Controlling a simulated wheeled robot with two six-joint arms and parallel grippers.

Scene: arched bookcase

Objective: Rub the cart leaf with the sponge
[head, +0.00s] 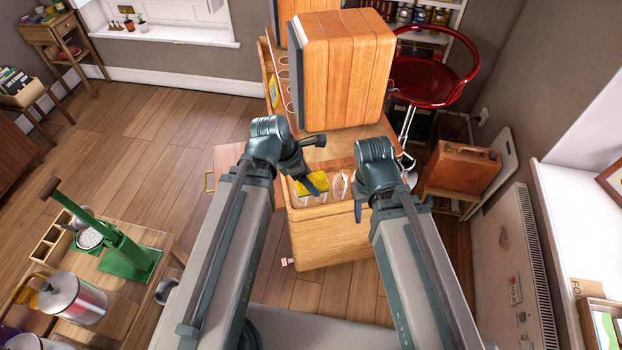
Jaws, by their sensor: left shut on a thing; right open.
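The wooden cart (335,240) stands in front of me, with a box-like slatted wooden body on its top. A flat wooden board (232,160) with a brass handle juts out at the cart's left side; it looks like the leaf, but I cannot be sure. My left gripper (313,184) is shut on the yellow sponge (305,189) over the cart's near end; its fingers hide part of the sponge. I cannot tell whether the sponge touches anything below. My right gripper (358,208) is open and empty by the cart's near right corner, partly hidden by its arm.
A red stool (430,85) and a brown case (462,165) stand right of the cart. A green press (125,255) and a metal pot (72,297) are on a wooden surface at lower left. The floor left of the cart is clear.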

